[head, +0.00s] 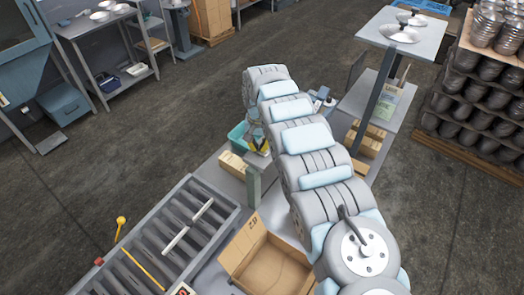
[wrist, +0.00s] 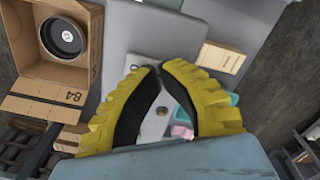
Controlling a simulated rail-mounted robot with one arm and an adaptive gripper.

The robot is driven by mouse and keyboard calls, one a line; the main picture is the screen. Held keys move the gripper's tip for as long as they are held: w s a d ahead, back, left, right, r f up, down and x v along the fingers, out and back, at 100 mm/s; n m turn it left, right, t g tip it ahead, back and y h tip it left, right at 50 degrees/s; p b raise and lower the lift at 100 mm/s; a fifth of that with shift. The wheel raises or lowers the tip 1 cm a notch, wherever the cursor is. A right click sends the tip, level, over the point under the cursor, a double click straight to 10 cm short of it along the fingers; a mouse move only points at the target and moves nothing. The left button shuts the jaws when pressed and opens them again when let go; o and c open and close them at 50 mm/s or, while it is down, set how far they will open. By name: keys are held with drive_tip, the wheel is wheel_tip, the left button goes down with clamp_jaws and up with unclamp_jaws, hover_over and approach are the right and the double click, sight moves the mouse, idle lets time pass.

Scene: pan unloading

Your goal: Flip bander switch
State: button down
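I cannot make out for certain which thing is the bander switch. A yellow round-topped knob on a thin stalk (head: 121,222) and a small red part (head: 98,262) stand at the left side of the roller conveyor in the head view. My gripper (wrist: 158,68) has yellow ribbed fingers with black pads. Its tips meet, and I see nothing held between them. In the head view my gripper (head: 258,146) is partly hidden behind my arm, above the work table and away from the knob.
An open cardboard box (head: 238,250) stands beside the roller conveyor (head: 150,240). In the wrist view a box (wrist: 90,50) holds a dark round pan (wrist: 62,36). A teal bin (head: 238,136) is near my gripper. Stacked pans (head: 488,85) stand at right.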

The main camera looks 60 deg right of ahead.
drive_tip(key=shift+f, duration=0.1)
drive_tip(key=shift+r+p, duration=0.9)
drive_tip(key=shift+r, duration=2.65)
drive_tip(key=shift+f, duration=0.1)
